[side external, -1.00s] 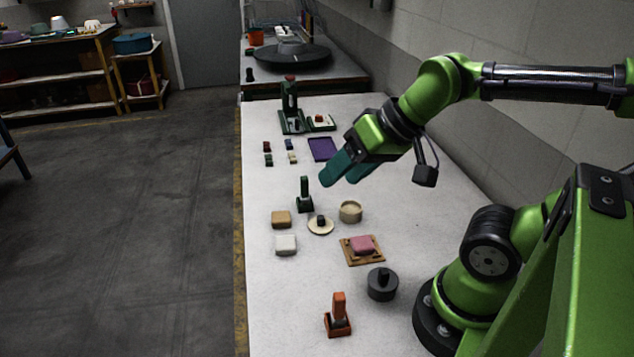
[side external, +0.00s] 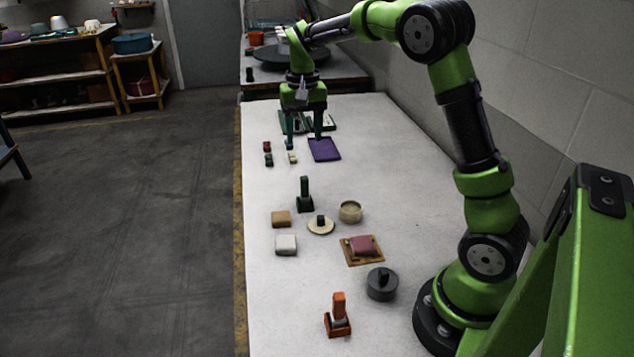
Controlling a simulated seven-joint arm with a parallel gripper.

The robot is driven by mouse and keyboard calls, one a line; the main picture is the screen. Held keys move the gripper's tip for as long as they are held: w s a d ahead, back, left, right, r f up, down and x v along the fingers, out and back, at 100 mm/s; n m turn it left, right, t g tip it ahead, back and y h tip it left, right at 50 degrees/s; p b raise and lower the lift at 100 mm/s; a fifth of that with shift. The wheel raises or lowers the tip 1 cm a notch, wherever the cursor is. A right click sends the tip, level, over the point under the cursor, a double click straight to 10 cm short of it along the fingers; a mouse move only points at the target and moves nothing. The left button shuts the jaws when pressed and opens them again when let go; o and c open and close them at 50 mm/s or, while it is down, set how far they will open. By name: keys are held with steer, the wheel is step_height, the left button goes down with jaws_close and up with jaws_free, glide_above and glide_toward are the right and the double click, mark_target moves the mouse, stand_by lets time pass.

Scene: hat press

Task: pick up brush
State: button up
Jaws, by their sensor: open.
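My gripper (side external: 304,136) points down at the far end of the white table, its two teal fingers spread apart with nothing seen between them. The left finger is close to small dark and pale blocks (side external: 292,157), and the right finger is by the far edge of the purple tray (side external: 324,150). I cannot tell for sure which thing is the brush. A green upright-handled tool (side external: 305,195) stands mid-table, nearer the camera than my gripper and apart from it. An orange upright-handled tool (side external: 338,318) stands at the near end.
Mid-table are a tan block (side external: 281,219), a white block (side external: 286,245), a cream disc (side external: 321,227), a round pot (side external: 350,212), a pink block (side external: 362,246) on a wooden board and a dark lidded disc (side external: 382,284). Green stands (side external: 325,121) are partly hidden behind my gripper.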

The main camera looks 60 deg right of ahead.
mark_target(304, 177)
step_height(304, 177, down, 10)
steer(key=shift+s+a+f, duration=0.15)
steer(key=shift+f, duration=3.25)
jaws_close()
steer(key=shift+r, duration=0.15)
steer(key=shift+r, duration=0.55)
step_height(304, 177, up, 2)
steer(key=shift+r, duration=0.25)
steer(key=s+a, duration=0.1)
steer(key=s, duration=0.4)
steer(key=s+a, duration=0.2)
steer(key=s, duration=0.3)
steer(key=s+a+r, duration=0.1)
steer(key=s, duration=0.4)
steer(key=shift+s+a+r, duration=0.1)
steer(key=shift+a, duration=0.15)
